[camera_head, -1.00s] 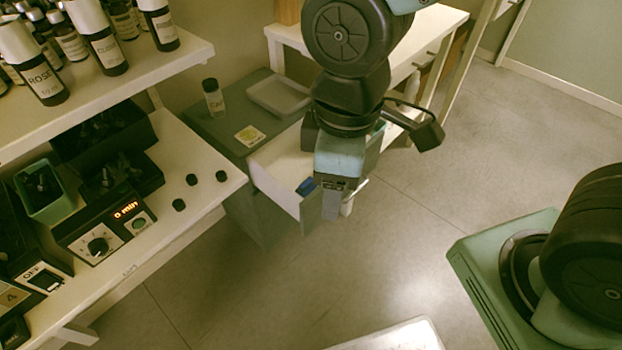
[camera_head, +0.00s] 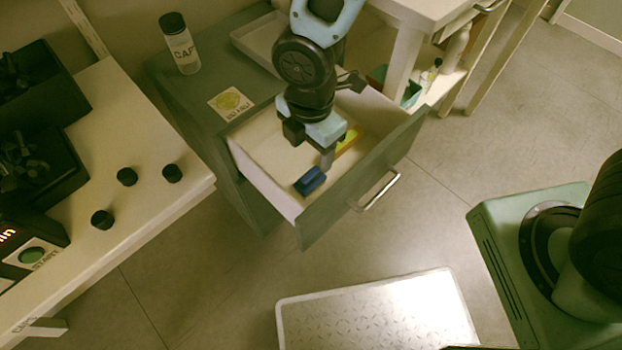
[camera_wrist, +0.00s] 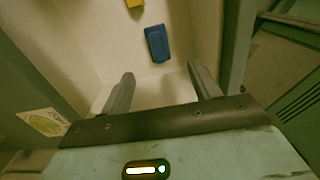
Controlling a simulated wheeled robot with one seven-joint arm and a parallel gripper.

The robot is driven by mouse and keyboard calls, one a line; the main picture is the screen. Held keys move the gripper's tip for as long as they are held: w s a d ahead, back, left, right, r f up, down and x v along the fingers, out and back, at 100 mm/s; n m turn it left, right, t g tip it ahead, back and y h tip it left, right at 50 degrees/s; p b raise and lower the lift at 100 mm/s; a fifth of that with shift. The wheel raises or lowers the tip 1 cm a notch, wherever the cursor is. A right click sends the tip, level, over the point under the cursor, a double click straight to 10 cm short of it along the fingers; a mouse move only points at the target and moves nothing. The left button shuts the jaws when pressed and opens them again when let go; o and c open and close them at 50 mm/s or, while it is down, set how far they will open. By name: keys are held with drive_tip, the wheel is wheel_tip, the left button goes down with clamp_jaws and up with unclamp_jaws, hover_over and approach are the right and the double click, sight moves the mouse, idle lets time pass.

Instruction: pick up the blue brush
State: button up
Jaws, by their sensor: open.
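The blue brush (camera_head: 310,180) lies on the floor of the open drawer (camera_head: 270,147), near its front left corner. My gripper (camera_head: 326,160) is above the drawer, close to the brush. In the wrist view my gripper (camera_wrist: 160,78) is open, with nothing between its fingers. The fingers do not reach the brush.
A yellow object (camera_head: 347,140) lies deeper in the drawer, partly behind my gripper. The drawer front with its handle (camera_head: 377,192) stands beside it. A labelled bottle (camera_head: 181,45) and a pale tray (camera_head: 262,42) stand on the cabinet. Black caps (camera_head: 127,177) lie on the left bench.

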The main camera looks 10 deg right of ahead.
sight(310, 174)
wheel_tip(310, 174, down, 7)
drive_tip(key=shift+r+b, duration=0.1)
drive_tip(key=shift+b, duration=0.75)
drive_tip(key=shift+w+f+b, duration=0.2)
drive_tip(key=shift+f+b, duration=0.75)
drive_tip(key=shift+f, duration=1.75)
drive_tip(key=shift+c, duration=0.3)
drive_tip(key=shift+r, duration=0.1)
drive_tip(key=c, duration=1)
